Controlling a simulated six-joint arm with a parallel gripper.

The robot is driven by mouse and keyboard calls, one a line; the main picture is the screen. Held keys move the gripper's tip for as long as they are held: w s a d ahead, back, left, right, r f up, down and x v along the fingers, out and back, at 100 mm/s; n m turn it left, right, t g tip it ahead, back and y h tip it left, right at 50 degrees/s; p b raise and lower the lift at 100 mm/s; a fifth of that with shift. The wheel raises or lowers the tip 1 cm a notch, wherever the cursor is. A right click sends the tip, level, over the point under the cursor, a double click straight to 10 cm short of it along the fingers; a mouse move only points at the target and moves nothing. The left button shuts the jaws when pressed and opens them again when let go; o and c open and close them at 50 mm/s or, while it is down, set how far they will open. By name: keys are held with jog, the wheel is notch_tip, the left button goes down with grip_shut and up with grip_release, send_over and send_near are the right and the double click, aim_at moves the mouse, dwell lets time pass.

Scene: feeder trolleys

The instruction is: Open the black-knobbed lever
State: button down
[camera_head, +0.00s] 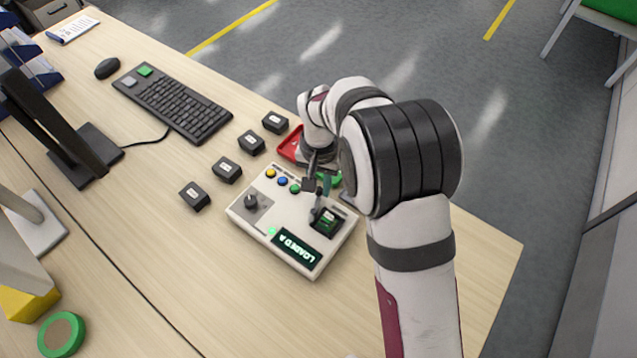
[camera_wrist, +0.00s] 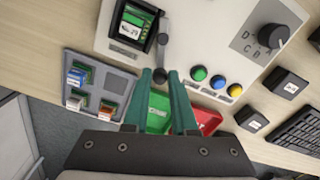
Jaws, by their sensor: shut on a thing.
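The lever (camera_wrist: 163,42) stands beside the socket on a pale control box (camera_head: 250,222), with its black knob (camera_wrist: 161,75) at the near end in the wrist view. My gripper (camera_head: 320,188) is over the box, with its teal fingers (camera_wrist: 162,80) closed around the knob. In the head view the gripper and arm partly hide the lever. The socket (camera_head: 327,222) next to the lever holds a green-labelled piece (camera_wrist: 132,28). The box's display (camera_head: 297,249) reads "LOADED A".
The box also has a dial (camera_head: 251,203) and coloured buttons (camera_head: 283,181). A red tray (camera_head: 289,147) and a green tray (camera_wrist: 157,113) lie beyond it. A grey tray (camera_wrist: 117,82) holds small pieces. Several black blocks (camera_head: 227,170) and a keyboard (camera_head: 175,102) stand to the left.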

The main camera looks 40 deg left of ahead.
aim_at(319, 189)
jog(key=c, duration=0.7)
grip_release()
jog(key=shift+r, duration=0.1)
notch_tip(319, 189, up, 16)
jog(key=shift+f, duration=0.2)
